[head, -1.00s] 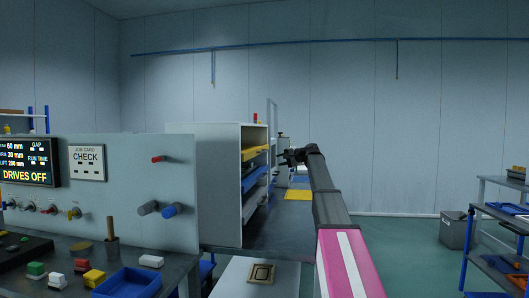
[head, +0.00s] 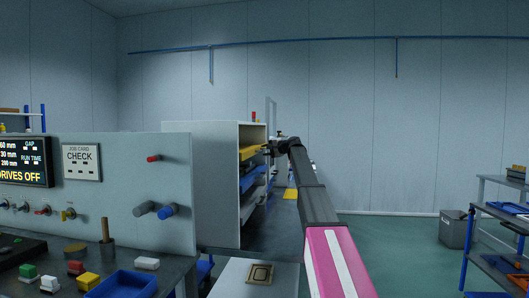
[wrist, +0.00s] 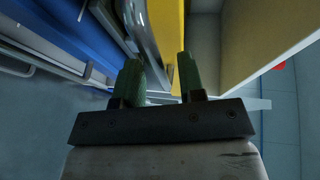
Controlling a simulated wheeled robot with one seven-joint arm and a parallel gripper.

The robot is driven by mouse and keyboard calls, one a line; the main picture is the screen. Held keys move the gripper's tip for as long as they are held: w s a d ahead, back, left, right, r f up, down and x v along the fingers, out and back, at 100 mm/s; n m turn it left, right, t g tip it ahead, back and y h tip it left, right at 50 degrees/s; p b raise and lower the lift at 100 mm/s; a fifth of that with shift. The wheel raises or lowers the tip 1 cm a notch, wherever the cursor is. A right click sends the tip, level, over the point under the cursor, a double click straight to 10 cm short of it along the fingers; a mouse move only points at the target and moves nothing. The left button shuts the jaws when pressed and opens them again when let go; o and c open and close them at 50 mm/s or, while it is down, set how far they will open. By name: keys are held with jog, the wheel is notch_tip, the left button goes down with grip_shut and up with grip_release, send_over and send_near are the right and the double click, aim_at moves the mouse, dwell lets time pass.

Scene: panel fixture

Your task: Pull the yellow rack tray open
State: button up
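The yellow rack tray (head: 249,153) is the top tray in the white rack cabinet (head: 205,180) in the head view. My gripper (head: 266,149) is right beside the tray's front. In the wrist view, the two green fingers of my gripper (wrist: 161,70) are spread apart. The tray's yellow face (wrist: 168,35) shows beyond the gap between them. A curved grey handle (wrist: 146,35) runs down toward the gap, close to the left finger. I cannot tell whether a finger touches it. The tray sits inside the cabinet.
Blue trays (head: 253,179) sit below the yellow one. A control panel (head: 120,190) with knobs and a bench with blocks and a blue bin (head: 125,284) stand at left.

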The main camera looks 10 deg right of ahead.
jog(key=shift+w+a+f, duration=0.1)
jog(key=shift+w+a, duration=0.25)
jog(key=shift+a, duration=0.05)
grip_shut()
jog(key=s+d, duration=0.4)
jog(key=d, duration=0.9)
jog(key=s+d, duration=0.5)
jog(key=d, duration=0.9)
jog(key=shift+d, duration=0.3)
grip_release()
